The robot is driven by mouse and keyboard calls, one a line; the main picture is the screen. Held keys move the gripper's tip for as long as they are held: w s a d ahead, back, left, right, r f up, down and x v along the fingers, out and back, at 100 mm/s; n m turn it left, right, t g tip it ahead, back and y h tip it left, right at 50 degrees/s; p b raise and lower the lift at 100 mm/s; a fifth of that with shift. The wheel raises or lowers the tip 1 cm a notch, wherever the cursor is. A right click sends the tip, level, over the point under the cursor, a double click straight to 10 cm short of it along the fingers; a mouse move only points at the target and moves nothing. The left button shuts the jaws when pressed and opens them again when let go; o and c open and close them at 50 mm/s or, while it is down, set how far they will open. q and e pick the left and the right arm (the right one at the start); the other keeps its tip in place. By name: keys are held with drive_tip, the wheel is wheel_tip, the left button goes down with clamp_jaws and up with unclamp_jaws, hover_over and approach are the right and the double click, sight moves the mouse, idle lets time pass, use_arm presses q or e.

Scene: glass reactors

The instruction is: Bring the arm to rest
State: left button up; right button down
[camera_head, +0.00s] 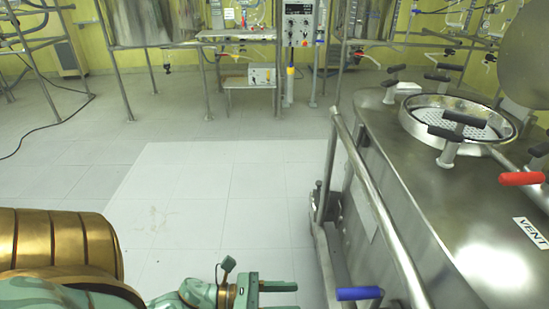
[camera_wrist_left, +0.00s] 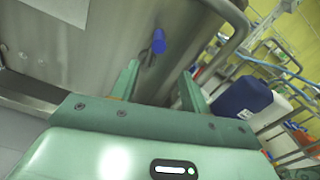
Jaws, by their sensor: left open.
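My left arm comes in at the lower left of the head view, with gold and green links. Its gripper (camera_head: 280,287) is low over the floor, left of the steel vessel (camera_head: 440,215), and partly cut off by the lower edge. In the left wrist view the gripper (camera_wrist_left: 158,82) has its two green fingers apart with nothing between them. The vessel's steel wall (camera_wrist_left: 110,45) and a blue handle (camera_wrist_left: 158,42) lie beyond the fingertips. My right gripper is not in view.
The vessel has a tubular rail (camera_head: 372,195), a blue-handled valve (camera_head: 358,293), a red handle (camera_head: 522,179) and an open round hatch (camera_head: 460,118). Open tiled floor (camera_head: 190,190) lies ahead. Steel frames and a control box (camera_head: 299,24) stand at the back. The wrist view shows a blue container (camera_wrist_left: 242,97).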

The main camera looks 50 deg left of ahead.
use_arm(q)
drive_tip(key=shift+v, duration=0.9)
